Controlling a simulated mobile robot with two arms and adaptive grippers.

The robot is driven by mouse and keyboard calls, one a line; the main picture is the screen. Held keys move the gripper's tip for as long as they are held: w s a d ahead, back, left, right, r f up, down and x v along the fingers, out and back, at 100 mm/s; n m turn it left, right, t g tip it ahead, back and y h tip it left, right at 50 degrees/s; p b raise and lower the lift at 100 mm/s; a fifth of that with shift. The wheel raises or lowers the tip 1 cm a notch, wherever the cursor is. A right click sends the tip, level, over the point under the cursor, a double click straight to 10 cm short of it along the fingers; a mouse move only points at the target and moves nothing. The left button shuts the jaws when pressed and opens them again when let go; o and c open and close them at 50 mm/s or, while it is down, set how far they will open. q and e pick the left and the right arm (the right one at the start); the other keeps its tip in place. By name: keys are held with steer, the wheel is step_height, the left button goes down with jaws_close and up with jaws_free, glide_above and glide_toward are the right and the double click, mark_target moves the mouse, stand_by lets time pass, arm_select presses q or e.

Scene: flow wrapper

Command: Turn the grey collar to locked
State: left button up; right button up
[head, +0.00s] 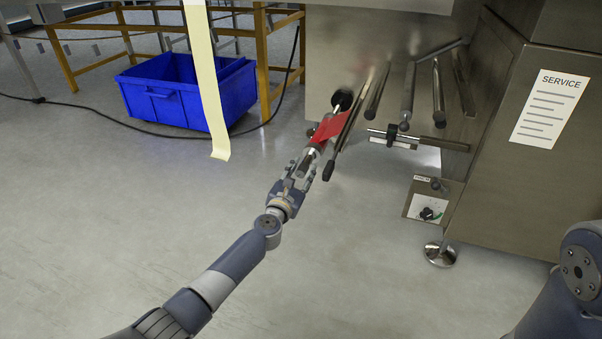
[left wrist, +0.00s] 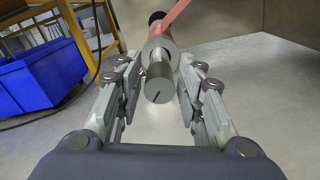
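The grey collar (left wrist: 160,88) is a short metal cylinder with a dark line on its face, at the end of a shaft pointing at my left wrist camera. A wider grey ring (left wrist: 157,50) sits behind it. In the head view, the collar's end of the shaft is small and partly hidden by my left gripper (head: 305,163). In the wrist view, the left gripper (left wrist: 160,70) is open, with one finger on each side of the collar and gaps visible on both sides. My right gripper is out of view.
Red film (head: 331,127) wraps the shaft. A dark-tipped bar (head: 328,171) hangs just right of my gripper, with several rollers (head: 408,95) beyond. A control box (head: 432,200) and steel cabinet (head: 520,150) stand right. A blue bin (head: 165,108) is back left. Floor is clear left.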

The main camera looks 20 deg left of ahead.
arm_select(q)
jaws_close()
